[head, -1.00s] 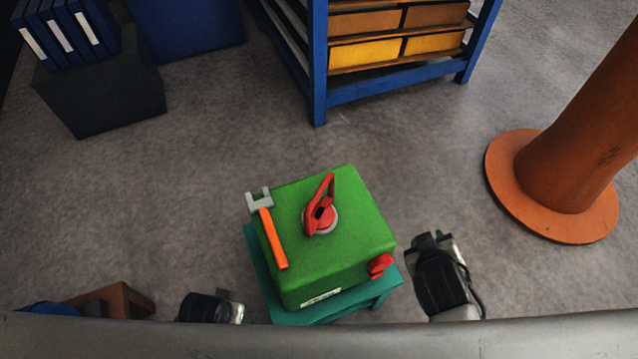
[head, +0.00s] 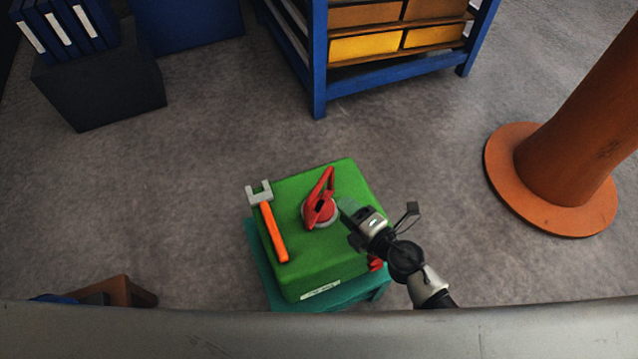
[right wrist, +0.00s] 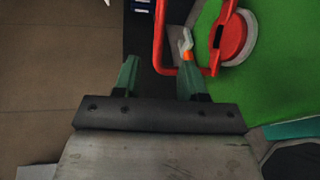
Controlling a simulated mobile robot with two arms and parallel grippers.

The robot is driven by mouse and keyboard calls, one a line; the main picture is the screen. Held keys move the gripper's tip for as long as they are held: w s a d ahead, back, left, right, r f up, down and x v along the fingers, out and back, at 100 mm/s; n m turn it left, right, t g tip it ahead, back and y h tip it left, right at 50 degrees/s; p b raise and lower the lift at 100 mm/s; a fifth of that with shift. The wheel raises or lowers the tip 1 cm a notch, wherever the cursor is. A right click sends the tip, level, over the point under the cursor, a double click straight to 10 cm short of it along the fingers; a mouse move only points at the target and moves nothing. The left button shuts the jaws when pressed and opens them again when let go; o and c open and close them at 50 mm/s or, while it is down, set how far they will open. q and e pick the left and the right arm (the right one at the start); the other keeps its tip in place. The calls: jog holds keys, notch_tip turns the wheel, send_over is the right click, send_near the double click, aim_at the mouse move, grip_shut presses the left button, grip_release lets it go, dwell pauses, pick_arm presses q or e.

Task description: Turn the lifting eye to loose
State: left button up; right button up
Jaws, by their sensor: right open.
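The red lifting eye (head: 320,205), a tilted loop on a round red base with a pale ring, sits on top of the green casting (head: 310,262). My right gripper (head: 350,213) is open and empty at the right of the eye, over the casting's top. In the right wrist view the lifting eye (right wrist: 160,38) shows its loop's side bar between the lines of my two fingers (right wrist: 157,68); its lower bar passes by the right fingertip. I cannot tell whether they touch. My left gripper is out of view.
An orange-handled grey wrench (head: 273,230) lies along the casting's left edge. A red knob (head: 376,264) at its right side is partly hidden by my arm. The casting rests on a teal stand (head: 262,272). A brown post (head: 575,170) stands right; floor between is clear.

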aim_at(319, 184)
jog(key=b+x, duration=0.1)
jog(key=x, duration=0.9)
jog(key=shift+w+a, duration=0.15)
jog(key=shift+w, duration=0.1)
grip_shut()
